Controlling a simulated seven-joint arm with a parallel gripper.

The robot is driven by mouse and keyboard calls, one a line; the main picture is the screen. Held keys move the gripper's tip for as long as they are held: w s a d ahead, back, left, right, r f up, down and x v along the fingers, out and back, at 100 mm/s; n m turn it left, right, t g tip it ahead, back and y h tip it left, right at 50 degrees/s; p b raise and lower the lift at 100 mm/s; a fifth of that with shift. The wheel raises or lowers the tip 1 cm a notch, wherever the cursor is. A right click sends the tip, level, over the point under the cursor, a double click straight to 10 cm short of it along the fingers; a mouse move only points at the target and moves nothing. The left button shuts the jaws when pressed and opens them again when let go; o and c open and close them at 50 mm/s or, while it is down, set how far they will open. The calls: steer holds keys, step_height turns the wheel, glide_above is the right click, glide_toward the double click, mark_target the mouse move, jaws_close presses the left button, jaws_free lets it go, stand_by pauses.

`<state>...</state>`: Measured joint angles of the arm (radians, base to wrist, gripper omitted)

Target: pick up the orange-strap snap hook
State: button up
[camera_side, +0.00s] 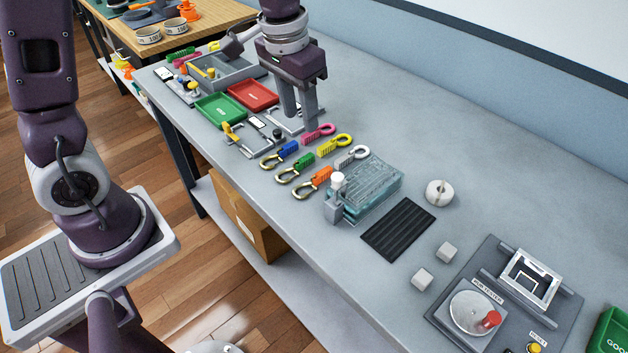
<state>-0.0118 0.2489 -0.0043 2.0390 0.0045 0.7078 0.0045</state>
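The orange-strap snap hook (313,183) lies on the grey table, with its metal hook end toward the table's front edge. It is the closest of the hooks to the clear teal container (371,187). My gripper (299,118) points down over the table, beyond and to the left of the orange-strap hook. Its two fingers stand apart, and no object shows between them. The fingertips are near the pink-strap hook (318,132); I cannot tell their exact height above the table.
Blue-strap (281,154), green-strap (296,169), yellow-strap (335,145) and white-strap (352,157) hooks lie close around. A black ribbed mat (398,229), a white roll (439,192) and green (220,110) and red (253,95) trays also stand on the table. The table's back right is clear.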

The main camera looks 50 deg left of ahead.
steer(key=g, duration=0.2)
glide_above(319, 174)
step_height(319, 174, down, 11)
steer(key=shift+a+r, duration=0.15)
step_height(319, 174, down, 8)
steer(key=shift+r, duration=0.2)
jaws_close()
